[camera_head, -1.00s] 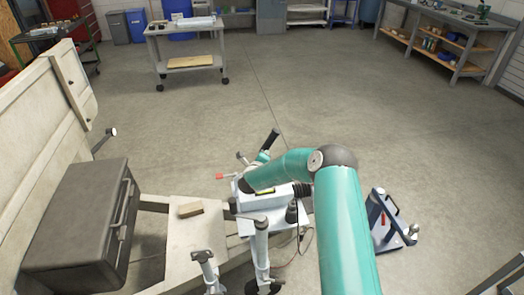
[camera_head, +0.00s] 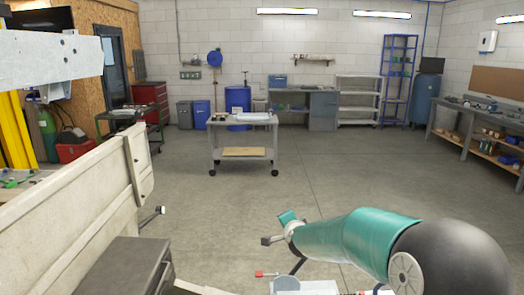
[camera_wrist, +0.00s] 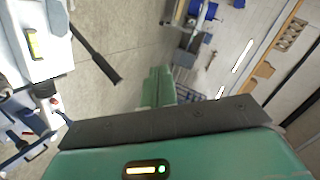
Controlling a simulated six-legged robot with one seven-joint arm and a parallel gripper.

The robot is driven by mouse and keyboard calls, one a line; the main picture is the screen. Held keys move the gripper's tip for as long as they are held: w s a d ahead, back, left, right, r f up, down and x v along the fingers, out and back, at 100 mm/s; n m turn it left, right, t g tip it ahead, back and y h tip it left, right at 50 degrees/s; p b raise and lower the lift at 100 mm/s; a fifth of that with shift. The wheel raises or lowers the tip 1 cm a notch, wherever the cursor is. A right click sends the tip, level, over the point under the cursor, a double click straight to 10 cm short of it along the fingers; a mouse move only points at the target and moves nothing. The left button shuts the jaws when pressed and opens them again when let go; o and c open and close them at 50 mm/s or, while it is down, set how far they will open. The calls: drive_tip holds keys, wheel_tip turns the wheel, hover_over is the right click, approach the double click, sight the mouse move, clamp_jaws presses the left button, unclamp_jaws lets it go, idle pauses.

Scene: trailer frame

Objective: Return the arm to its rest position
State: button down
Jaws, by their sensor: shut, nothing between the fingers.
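My teal arm reaches in from the lower right of the head view, bent at a dark round joint, and extends left above the trailer frame's front end. My gripper (camera_head: 287,217) is at the arm's far end, held up in the air with the floor behind it. It looks small there, but its teal fingers (camera_wrist: 158,88) show in the wrist view, shut and empty. They appear apart from everything around. The pale hitch unit (camera_head: 305,287) with a red-tipped lever lies below the arm, mostly cut off. It also shows at the wrist view's left, with its black handle (camera_wrist: 95,55).
The trailer's cream side panel (camera_head: 75,215) and dark grey box (camera_head: 125,268) stand at the left. A grey beam (camera_head: 45,58) hangs at the upper left. A wheeled cart (camera_head: 243,145) stands farther back. A workbench (camera_head: 480,130) lines the right. The middle floor is clear.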

drive_tip(key=s+r+n+g, duration=0.2)
drive_tip(key=s+r+n, duration=0.3)
drive_tip(key=s, duration=0.4)
drive_tip(key=s+d+r+n+g, duration=0.1)
drive_tip(key=s+d+n+g, duration=0.1)
drive_tip(key=s, duration=1.4)
drive_tip(key=s+d+r+n+g+h, duration=0.1)
drive_tip(key=s+d+n+g, duration=0.2)
drive_tip(key=s, duration=1.4)
drive_tip(key=shift+s+d+n, duration=0.15)
drive_tip(key=shift+d+n, duration=0.75)
drive_tip(key=shift+d, duration=0.3)
